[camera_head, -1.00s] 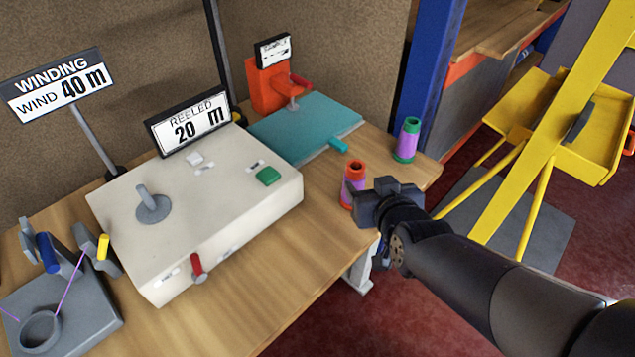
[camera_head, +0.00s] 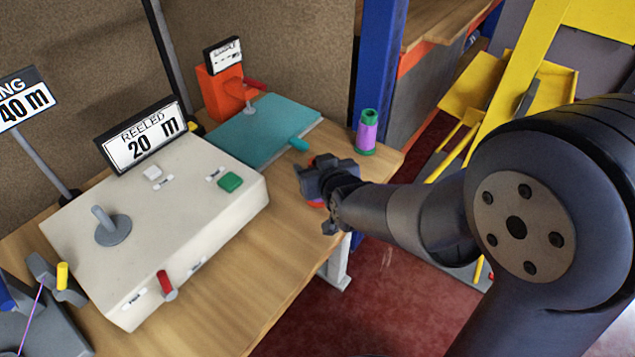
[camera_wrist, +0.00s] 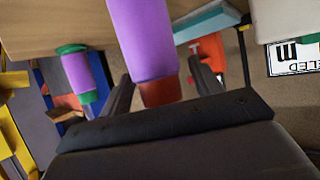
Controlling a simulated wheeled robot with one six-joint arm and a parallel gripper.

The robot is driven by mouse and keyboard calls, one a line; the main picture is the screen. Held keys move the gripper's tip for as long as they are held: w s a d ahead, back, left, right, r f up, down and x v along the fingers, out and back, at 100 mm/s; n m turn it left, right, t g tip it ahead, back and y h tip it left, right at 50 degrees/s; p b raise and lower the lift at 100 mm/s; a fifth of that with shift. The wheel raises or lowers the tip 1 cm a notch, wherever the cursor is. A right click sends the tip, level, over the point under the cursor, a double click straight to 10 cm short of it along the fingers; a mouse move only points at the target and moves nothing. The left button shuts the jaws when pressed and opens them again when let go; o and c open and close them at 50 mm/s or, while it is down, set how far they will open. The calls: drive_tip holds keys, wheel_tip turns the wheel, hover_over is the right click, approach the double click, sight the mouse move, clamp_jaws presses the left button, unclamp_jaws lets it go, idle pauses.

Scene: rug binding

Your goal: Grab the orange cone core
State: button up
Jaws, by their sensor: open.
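The orange cone core, wound with purple yarn, stands near the table's right end. In the wrist view its orange end (camera_wrist: 160,93) and purple yarn lie between my two dark fingers, with the orange end towards the palm. In the head view my gripper (camera_head: 325,180) hides nearly all of it; only a bit of orange-red (camera_head: 315,203) shows under the jaws. My gripper, also in the wrist view (camera_wrist: 160,85), is open around the cone. I cannot tell if either finger touches it.
A green cone core with purple yarn (camera_head: 366,132) stands behind, near the table's far corner; it also shows in the wrist view (camera_wrist: 77,75). A white control box (camera_head: 150,215) and a teal plate (camera_head: 255,130) lie to the left. A yellow frame (camera_head: 505,100) stands right.

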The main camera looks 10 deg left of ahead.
drive_tip(key=shift+w+a+f, duration=0.3)
drive_tip(key=shift+w+f, duration=0.05)
drive_tip(key=shift+w, duration=0.2)
drive_tip(key=c, duration=1.1)
